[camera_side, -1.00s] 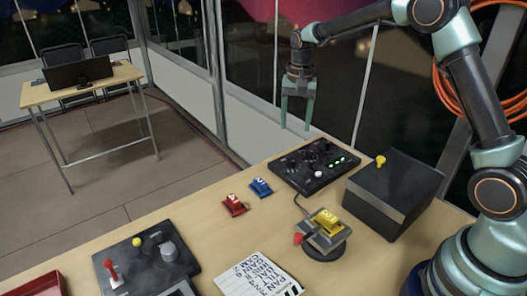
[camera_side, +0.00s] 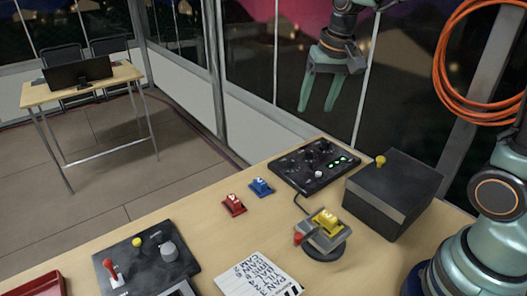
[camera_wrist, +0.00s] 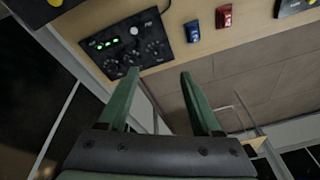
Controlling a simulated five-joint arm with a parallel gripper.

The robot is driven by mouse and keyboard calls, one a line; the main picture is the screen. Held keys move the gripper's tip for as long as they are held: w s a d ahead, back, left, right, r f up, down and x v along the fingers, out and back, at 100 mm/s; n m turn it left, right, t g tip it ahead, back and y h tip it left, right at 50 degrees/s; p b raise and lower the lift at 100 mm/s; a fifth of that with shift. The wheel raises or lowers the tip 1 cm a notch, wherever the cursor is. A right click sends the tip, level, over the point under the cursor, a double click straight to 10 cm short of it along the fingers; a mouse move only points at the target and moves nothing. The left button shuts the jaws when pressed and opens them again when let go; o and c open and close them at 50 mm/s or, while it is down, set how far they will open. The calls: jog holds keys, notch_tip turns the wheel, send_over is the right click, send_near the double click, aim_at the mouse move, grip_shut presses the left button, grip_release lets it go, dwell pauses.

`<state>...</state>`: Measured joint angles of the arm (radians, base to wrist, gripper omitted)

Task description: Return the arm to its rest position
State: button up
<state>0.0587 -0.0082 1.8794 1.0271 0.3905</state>
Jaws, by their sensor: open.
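My gripper (camera_side: 318,92) is open and empty, high above the back edge of the desk, in front of the dark window. Its two green fingers point down and stand apart. In the wrist view my gripper (camera_wrist: 158,85) also shows with nothing between its fingers. Much of my arm is above the top edge of the side view; its base stands at the right.
A joystick panel (camera_side: 146,262) is front left. Air around my gripper is clear.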

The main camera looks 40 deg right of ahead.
jog(key=s+a+n+t, duration=0.2)
jog(key=s+n, duration=0.3)
jog(key=s, duration=0.7)
jog(key=shift+s+a+r+t, duration=0.15)
jog(key=shift+s+a+t, duration=0.05)
jog(key=shift+t, duration=0.2)
